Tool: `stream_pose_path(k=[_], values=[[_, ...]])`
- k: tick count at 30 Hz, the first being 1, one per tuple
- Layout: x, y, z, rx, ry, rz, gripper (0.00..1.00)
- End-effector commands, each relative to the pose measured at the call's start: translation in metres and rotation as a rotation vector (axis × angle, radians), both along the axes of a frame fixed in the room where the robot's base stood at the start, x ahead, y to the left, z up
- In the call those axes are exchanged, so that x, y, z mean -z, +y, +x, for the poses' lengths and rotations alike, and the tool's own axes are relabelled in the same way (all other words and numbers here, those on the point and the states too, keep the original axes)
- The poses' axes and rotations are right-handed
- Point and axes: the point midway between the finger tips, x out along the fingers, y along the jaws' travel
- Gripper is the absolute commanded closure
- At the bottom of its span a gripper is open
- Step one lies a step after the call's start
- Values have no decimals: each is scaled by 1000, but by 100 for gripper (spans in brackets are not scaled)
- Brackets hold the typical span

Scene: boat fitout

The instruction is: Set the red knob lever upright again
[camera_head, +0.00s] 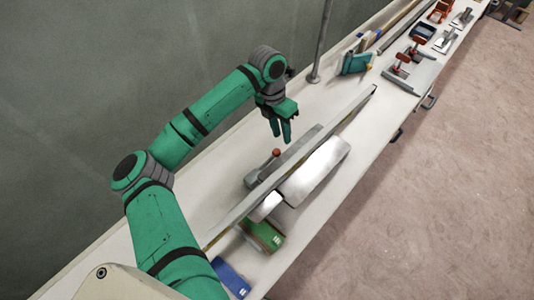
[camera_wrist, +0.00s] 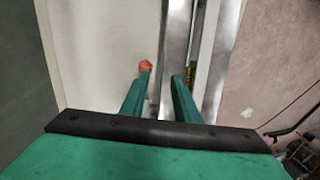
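The red knob (camera_head: 276,152) sits at the end of a short grey lever (camera_head: 264,167) on the bench, beside a long grey metal bar. The lever appears to lean over toward the upper right. My gripper (camera_head: 281,139) points down just above the knob, its two green fingers apart with nothing seen between them. In the wrist view the knob (camera_wrist: 145,66) shows at the tip of the left finger, partly covered by it, not centred between the fingertips (camera_wrist: 161,78). I cannot tell whether finger and knob touch. The lever's shaft is mostly hidden there.
A long metal bar (camera_head: 352,106) runs along the bench, with a shiny silver block (camera_head: 316,171) on its right. A green box (camera_head: 262,235) and a blue box (camera_head: 230,278) lie nearer. A vertical pole (camera_head: 322,42) stands behind. Red-handled clamps (camera_head: 402,62) are farther along.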

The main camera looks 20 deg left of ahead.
Motion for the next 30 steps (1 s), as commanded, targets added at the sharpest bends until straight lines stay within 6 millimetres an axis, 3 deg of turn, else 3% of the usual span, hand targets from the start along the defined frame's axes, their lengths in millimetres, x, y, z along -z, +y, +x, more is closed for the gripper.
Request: stream_pose_path(k=[1,3,6,11,24,30], values=[[3,15,-8,6,11,15,72],[6,26,-14,19,21,26,72],[11,32,-19,28,28,32,72],[28,27,-20,29,28,30,72],[98,13,-24,28,27,29,72],[112,11,-25,29,27,30,72]])
